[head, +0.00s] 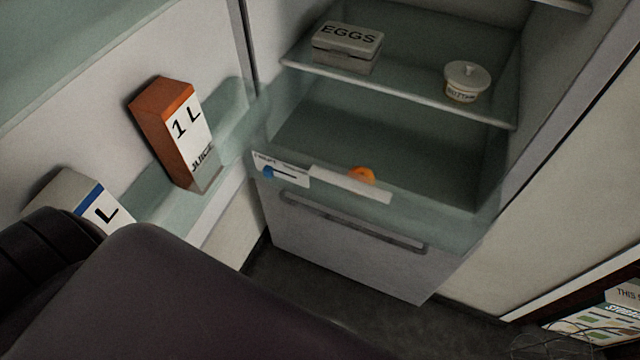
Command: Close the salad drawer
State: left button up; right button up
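The salad drawer (455,228) is a clear, greenish bin low in the open fridge, in the head view. Its front carries a pale label with a blue mark (281,170) and a white strip (345,184). The drawer appears to stand out past the shelf above; how far is hard to tell. An orange round item (362,175) shows behind the strip. A dark, rounded part of my own arm fills the lower left. Neither gripper's fingertips show, and nothing of mine is seen touching the drawer.
A glass shelf above holds an EGGS box (347,47) and a lidded butter pot (466,82). The open door at left holds a juice carton (178,130) and another carton (75,195). A grey handled front (350,245) is below the drawer. Dark floor lies in front.

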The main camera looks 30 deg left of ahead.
aim_at(288, 172)
jog(key=i+u, duration=0.15)
jog(key=u, duration=0.2)
jog(key=i+l+u, duration=0.15)
jog(key=u, duration=0.25)
jog(key=i+l+u, duration=0.15)
jog(key=u, duration=0.2)
